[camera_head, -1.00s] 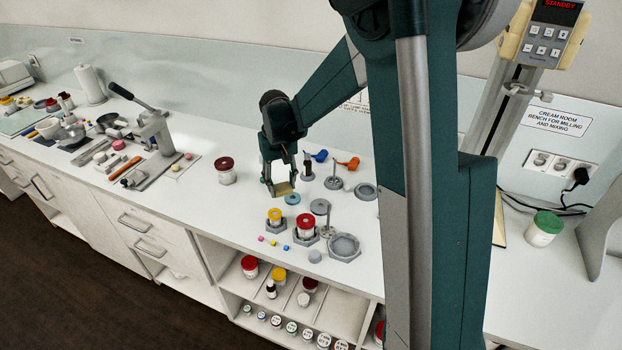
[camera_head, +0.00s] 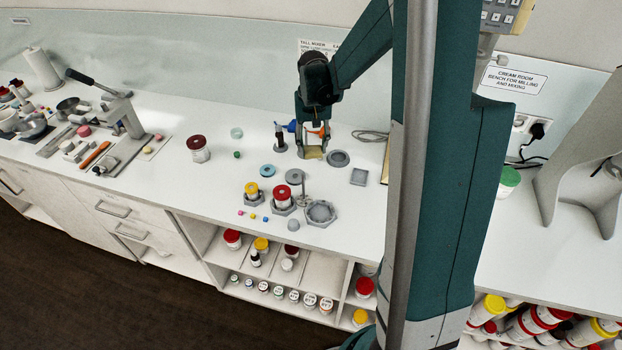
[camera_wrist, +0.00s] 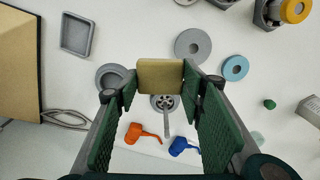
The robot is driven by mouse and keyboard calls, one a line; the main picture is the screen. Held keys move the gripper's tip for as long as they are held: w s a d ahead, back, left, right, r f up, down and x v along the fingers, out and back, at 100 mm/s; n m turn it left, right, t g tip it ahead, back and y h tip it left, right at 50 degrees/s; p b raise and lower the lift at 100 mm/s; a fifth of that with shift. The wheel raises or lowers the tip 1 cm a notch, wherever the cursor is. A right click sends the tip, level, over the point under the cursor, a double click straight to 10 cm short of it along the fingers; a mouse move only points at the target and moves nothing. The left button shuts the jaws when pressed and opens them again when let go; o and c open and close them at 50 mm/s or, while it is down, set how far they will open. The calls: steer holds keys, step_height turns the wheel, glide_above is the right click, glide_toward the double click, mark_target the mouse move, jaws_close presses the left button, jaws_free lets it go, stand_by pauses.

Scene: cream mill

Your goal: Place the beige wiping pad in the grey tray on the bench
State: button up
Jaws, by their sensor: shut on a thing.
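The beige wiping pad (camera_wrist: 160,76) is held between my gripper's fingertips in the wrist view. In the head view the pad (camera_head: 313,153) shows low between the fingers, above the bench. My gripper (camera_head: 312,148) is shut on it. The grey tray (camera_head: 359,177) is a small, shallow square, empty on the bench to the right of and nearer than my gripper. In the wrist view the tray (camera_wrist: 78,35) lies at the upper left, apart from the pad.
A grey round dish (camera_head: 338,158) lies between gripper and tray. An orange scoop (camera_wrist: 141,132) and a blue scoop (camera_wrist: 184,146) lie near my gripper. A grey disc (camera_head: 294,176) and jars stand nearer the front. A cable (camera_head: 371,135) lies behind the tray.

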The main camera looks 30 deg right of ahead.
steer(key=s+d+r+m+p, duration=0.3)
steer(key=s+d+m+p, duration=0.1)
steer(key=s+d, duration=0.7)
steer(key=d, duration=0.2)
steer(key=shift+d, duration=0.4)
steer(key=shift+f, duration=2.9)
steer(key=shift+f, duration=2.05)
steer(key=shift+f+b, duration=0.45)
steer(key=shift+f, duration=0.1)
steer(key=o, duration=0.7)
steer(key=shift+r, duration=0.1)
